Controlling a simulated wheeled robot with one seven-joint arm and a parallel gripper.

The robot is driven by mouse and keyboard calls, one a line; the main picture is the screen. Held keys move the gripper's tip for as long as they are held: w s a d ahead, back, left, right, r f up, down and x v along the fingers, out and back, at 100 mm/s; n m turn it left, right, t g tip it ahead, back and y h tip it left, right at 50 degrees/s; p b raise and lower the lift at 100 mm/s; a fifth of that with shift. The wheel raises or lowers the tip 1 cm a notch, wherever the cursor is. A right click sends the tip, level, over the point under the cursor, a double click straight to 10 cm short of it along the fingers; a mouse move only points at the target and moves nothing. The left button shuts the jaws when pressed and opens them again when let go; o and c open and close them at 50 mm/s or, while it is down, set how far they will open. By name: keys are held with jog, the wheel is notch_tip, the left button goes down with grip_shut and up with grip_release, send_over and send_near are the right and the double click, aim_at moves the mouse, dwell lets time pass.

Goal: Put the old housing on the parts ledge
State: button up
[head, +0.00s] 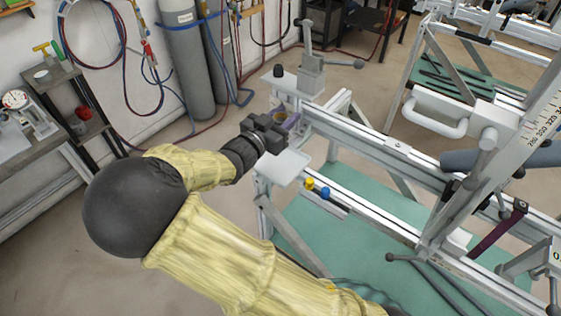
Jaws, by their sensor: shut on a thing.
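My gripper (273,128) is at the near end of the frame jig, below the upright clamp. It is shut on a small purple part with a brownish ring, which I take to be the old housing (292,121). The dark jaws hide part of it. I cannot tell whether the housing still touches the jig's end fitting behind it. A pale flat plate, which looks like the parts ledge (284,168), sticks out from the jig just below and in front of my gripper. Its visible top is bare.
The jig's long rail (375,150) runs to the right. A yellow knob (310,184) and a blue knob (325,192) stand on the lower rail right of the ledge. The upright clamp (309,75) rises behind my gripper. A workbench (40,150) stands at far left.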

jog(key=shift+w+f, duration=0.1)
jog(key=shift+f, duration=0.25)
notch_tip(320, 180, down, 5)
jog(key=shift+d+f, duration=0.1)
jog(key=shift+f, duration=2.05)
jog(key=shift+f, duration=0.2)
jog(key=o, duration=1)
jog(key=shift+o, duration=0.2)
